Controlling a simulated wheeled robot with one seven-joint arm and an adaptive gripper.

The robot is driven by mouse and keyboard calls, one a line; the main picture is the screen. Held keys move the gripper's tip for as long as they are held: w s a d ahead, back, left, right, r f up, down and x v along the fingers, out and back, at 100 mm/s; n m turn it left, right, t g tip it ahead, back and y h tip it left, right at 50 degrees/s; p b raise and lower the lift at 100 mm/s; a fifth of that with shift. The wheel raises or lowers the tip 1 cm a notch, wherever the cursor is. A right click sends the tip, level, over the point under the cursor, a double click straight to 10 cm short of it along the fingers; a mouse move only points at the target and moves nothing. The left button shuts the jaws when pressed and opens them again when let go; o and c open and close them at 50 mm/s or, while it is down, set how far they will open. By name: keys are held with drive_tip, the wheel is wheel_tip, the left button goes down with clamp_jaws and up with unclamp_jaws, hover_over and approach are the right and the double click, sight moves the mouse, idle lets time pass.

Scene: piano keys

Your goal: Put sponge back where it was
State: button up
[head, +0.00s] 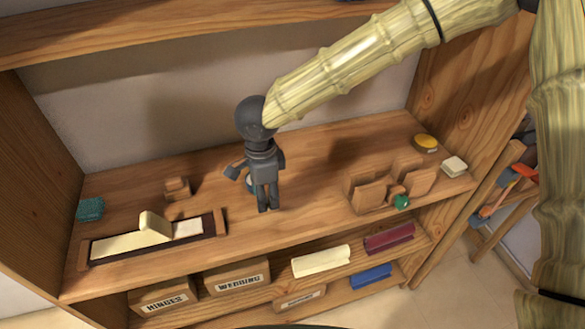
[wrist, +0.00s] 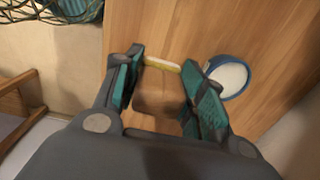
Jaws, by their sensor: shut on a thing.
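My gripper (head: 265,205) points down over the middle of the upper shelf. In the wrist view, my gripper (wrist: 165,95) has its teal-padded fingers on either side of a brownish block with a pale yellow edge, apparently the sponge (wrist: 158,92). The fingers are shut on it. In the head view my gripper hides most or all of this block. I cannot tell whether it touches the shelf.
The upper shelf (head: 320,160) holds a piano-key box (head: 85,258), a small wooden block (head: 177,188) and a teal object (head: 90,209) on the left. Wooden holders (head: 368,193), a yellow round item (head: 425,141) and a white block (head: 454,166) stand right. A blue-rimmed white round item (wrist: 230,78) is beside my fingers.

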drive_tip(key=w+d+p, duration=0.1)
drive_tip(key=w+d, duration=0.1)
drive_tip(key=w, duration=0.2)
drive_tip(key=w+d+p, duration=0.1)
drive_tip(key=w+d, duration=0.1)
drive_tip(key=w, duration=0.1)
drive_tip(key=w+d+f+p, duration=0.1)
drive_tip(key=w+d, duration=0.1)
drive_tip(key=w, duration=0.2)
drive_tip(key=shift+w, duration=0.35)
drive_tip(key=shift+w+d+f+p, duration=0.15)
drive_tip(key=shift+f+p, duration=0.3)
drive_tip(key=shift+f, duration=0.45)
drive_tip(key=shift+w+d+f+p, duration=0.15)
drive_tip(key=shift+f+p, duration=0.3)
drive_tip(key=shift+f, duration=0.45)
drive_tip(key=shift+a+f, duration=0.1)
drive_tip(key=shift+f, duration=0.05)
drive_tip(key=o, duration=1.1)
drive_tip(key=shift+c, duration=0.2)
wheel_tip(320, 180, up, 8)
drive_tip(key=b, duration=0.1)
drive_tip(key=shift+b, duration=0.4)
drive_tip(key=shift+f, duration=0.1)
